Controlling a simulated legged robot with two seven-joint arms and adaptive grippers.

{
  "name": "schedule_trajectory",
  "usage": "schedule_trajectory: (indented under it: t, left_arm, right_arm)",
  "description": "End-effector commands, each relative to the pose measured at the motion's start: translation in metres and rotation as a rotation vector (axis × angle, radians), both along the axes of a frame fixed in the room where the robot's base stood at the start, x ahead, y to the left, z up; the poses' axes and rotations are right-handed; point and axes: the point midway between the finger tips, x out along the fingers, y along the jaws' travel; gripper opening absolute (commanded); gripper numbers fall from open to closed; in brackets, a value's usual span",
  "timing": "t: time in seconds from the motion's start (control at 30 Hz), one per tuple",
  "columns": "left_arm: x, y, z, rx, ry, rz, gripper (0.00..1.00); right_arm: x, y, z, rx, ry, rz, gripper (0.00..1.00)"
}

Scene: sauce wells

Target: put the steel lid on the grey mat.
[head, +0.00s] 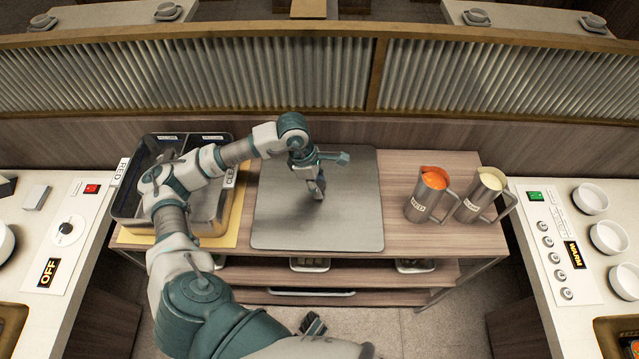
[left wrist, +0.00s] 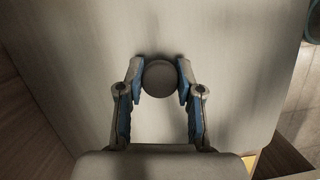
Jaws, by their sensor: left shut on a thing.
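The steel lid (head: 285,215) is a wide flat grey plate with rounded corners at the middle of the wooden table. It lies level, and its surface fills much of the left wrist view (left wrist: 225,60). My left gripper (head: 319,190) is over its middle, with its fingers shut on the round dark knob (left wrist: 160,78). No separate grey mat shows; the plate seems to hide it. I cannot tell whether the lid rests on it or hangs just above.
Left of the lid, the steel sauce tray (head: 233,190) stands uncovered on a yellow sheet (head: 238,228), partly behind my arm. Two steel jugs, one with red sauce (head: 424,200) and one with pale sauce (head: 479,205), stand on the right. A ribbed partition (head: 250,75) rises behind the table.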

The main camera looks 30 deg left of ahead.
Motion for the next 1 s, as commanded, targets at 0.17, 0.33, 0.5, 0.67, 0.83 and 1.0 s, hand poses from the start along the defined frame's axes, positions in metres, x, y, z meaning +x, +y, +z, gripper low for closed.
schedule_trajectory:
  t: [0.17,0.33,0.5,0.67,0.83,1.0]
  left_arm:
    - [0.0006,-0.0002,0.0002,0.000,-0.002,0.001,0.00]
    - [0.0006,-0.0011,0.0007,0.000,-0.003,0.000,0.00]
    - [0.0005,-0.0013,0.0001,0.000,-0.003,0.000,0.00]
    - [0.0005,-0.0008,-0.0027,0.000,-0.002,0.000,0.00]
    - [0.0006,-0.0005,-0.0064,0.001,-0.002,0.000,0.00]
    - [0.0006,-0.0002,-0.0085,0.001,0.000,0.000,0.00]
  right_arm:
    - [0.0006,-0.0003,0.0019,0.000,-0.001,0.000,0.40]
    - [0.0007,-0.0008,0.0018,0.001,-0.001,0.000,0.40]
    - [0.0006,-0.0008,0.0011,0.001,-0.001,0.000,0.40]
    - [-0.0001,-0.0006,-0.0017,0.001,0.001,0.000,0.40]
    - [-0.0010,-0.0004,-0.0052,0.000,0.003,0.000,0.40]
    - [-0.0012,-0.0002,-0.0067,0.000,0.004,0.000,0.40]
